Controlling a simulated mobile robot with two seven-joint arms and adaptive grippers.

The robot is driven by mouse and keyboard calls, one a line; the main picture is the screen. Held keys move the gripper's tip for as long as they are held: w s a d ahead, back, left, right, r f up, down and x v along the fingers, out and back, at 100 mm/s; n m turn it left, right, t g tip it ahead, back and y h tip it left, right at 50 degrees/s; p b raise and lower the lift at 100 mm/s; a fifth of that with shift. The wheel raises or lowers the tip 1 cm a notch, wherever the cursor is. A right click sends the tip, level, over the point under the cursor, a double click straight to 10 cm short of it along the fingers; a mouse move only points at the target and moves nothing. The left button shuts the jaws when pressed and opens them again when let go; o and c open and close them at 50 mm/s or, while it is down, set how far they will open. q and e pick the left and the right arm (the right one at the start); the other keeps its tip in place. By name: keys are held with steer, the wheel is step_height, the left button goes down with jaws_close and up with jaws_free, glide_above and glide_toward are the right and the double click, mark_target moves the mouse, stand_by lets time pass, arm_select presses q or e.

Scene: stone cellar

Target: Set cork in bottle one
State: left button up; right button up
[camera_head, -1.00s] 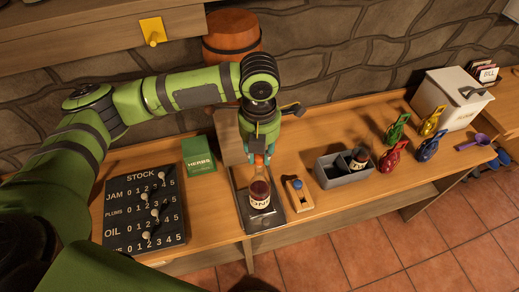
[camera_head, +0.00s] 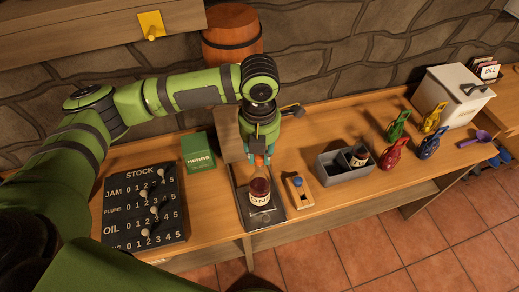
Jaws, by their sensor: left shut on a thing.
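Bottle one (camera_head: 260,193), dark red with a white label, stands upright on a dark flat plate (camera_head: 278,215) near the front edge of the bench. My left gripper (camera_head: 258,160) points straight down right above the bottle's neck. It is shut on a small orange-brown thing, which looks like the cork (camera_head: 258,160), mostly hidden by the fingers. I cannot tell whether the cork touches the bottle's mouth. My right gripper is out of view.
A wooden block tool (camera_head: 299,192) lies right of the plate. A grey divided box (camera_head: 340,175) holds a jar. Several coloured clips (camera_head: 393,154), a white bin (camera_head: 452,98), a green herbs box (camera_head: 198,153) and a stock board (camera_head: 143,207) stand around. A barrel (camera_head: 231,35) is behind.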

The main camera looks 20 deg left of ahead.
arm_select(q)
steer(key=shift+f, duration=0.6)
steer(key=o, duration=0.8)
steer(key=shift+o, duration=0.2)
steer(key=shift+r, duration=0.1)
step_height(320, 180, up, 12)
stand_by(0.4)
